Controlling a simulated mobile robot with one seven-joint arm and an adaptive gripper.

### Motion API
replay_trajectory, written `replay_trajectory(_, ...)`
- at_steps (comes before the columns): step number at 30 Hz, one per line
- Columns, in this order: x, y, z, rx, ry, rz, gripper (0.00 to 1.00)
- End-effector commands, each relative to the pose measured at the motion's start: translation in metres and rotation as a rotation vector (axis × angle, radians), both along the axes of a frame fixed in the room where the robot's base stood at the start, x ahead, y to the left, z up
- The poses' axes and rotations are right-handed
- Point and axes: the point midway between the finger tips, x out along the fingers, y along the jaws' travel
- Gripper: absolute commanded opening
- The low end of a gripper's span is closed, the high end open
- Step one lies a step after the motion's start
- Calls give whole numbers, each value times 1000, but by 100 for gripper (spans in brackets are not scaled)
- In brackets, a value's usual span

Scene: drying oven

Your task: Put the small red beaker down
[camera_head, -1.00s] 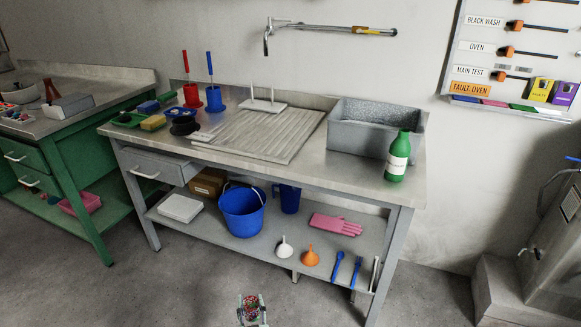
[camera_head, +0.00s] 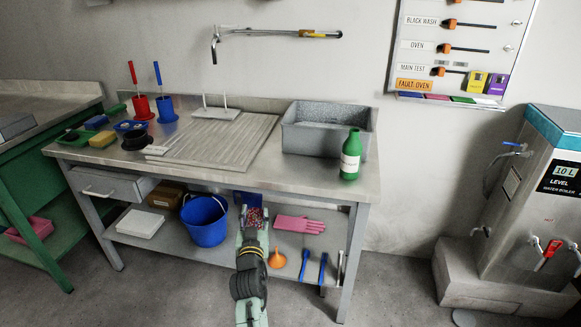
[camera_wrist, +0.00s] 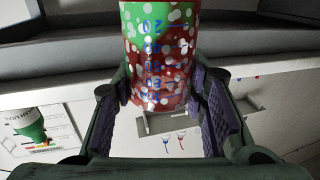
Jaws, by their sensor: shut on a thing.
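The small beaker (camera_wrist: 160,50) fills the top middle of the wrist view. It is red and green with pale spots and blue volume marks, and its printed numbers appear upside down. My gripper (camera_wrist: 164,88) has its two dark pads on either side of it, shut on it. In the head view my gripper (camera_head: 254,228) points at the bench and holds the speckled red beaker (camera_head: 255,214) in front of the lower shelf area, below the worktop edge. I cannot tell whether the beaker is over the shelf or short of it.
The steel worktop (camera_head: 320,180) carries a green bottle (camera_head: 350,156), a grey basin (camera_head: 325,140) and a ribbed drainboard (camera_head: 215,145). The lower shelf holds a blue bucket (camera_head: 205,222), pink gloves (camera_head: 300,224) and an orange funnel (camera_head: 277,260). A water boiler (camera_head: 535,200) stands at right.

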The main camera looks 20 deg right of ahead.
Motion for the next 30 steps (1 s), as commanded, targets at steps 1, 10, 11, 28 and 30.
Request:
replay_trajectory(1, 0, -17, 32, -2, -11, -41, 21)
replay_trajectory(10, -29, -89, 145, 0, -7, -255, 21)
replay_trajectory(11, -32, -93, 152, 0, -6, -270, 21)
replay_trajectory(28, -48, -111, 179, 0, 1, -335, 21)
replay_trajectory(30, -48, -111, 178, 0, 1, -334, 21)
